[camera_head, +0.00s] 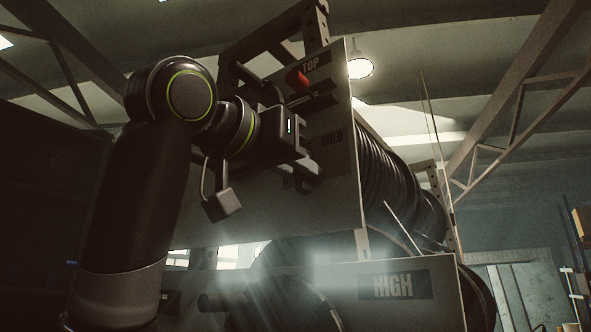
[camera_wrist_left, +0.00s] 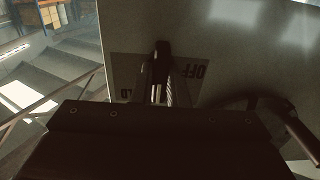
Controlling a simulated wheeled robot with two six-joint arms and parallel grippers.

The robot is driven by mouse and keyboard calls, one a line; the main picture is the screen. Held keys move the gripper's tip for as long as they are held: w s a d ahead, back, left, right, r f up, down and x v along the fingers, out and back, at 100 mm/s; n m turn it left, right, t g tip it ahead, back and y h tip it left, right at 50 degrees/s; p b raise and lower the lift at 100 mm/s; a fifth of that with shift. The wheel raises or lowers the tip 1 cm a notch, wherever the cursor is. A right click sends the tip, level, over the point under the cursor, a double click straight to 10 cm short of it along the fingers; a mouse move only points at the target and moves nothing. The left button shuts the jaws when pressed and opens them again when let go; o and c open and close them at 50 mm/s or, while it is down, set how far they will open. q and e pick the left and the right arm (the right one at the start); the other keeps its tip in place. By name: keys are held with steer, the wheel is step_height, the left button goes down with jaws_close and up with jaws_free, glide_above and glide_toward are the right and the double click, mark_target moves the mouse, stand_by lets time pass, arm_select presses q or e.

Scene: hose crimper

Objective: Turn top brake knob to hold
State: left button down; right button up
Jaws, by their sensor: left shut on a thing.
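My left gripper (camera_head: 308,135) reaches in from the left to the upper panel (camera_head: 345,195), in front of its off/hold label. The word HOLD (camera_head: 332,140) shows just right of the gripper. The gripper is shut on the top brake knob, which is mostly hidden by the fingers and wrist. In the left wrist view the dark fingers (camera_wrist_left: 160,65) stand over the middle of the label, with OFF (camera_wrist_left: 190,71) upside down at their right and part of HOLD at their left. The knob's exact angle cannot be told. My right gripper is not in view.
A red-tipped lever (camera_head: 303,80) sits by the TOP label (camera_head: 311,63), close above the gripper. A lower panel (camera_head: 345,300) carries a HIGH label. A coiled hose (camera_head: 388,180) is behind the upper panel. Open room lies to the right.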

arm_select(q)
steer(key=shift+m, duration=2.9)
steer(key=c, duration=1.4)
jaws_free()
steer(key=shift+c, duration=0.2)
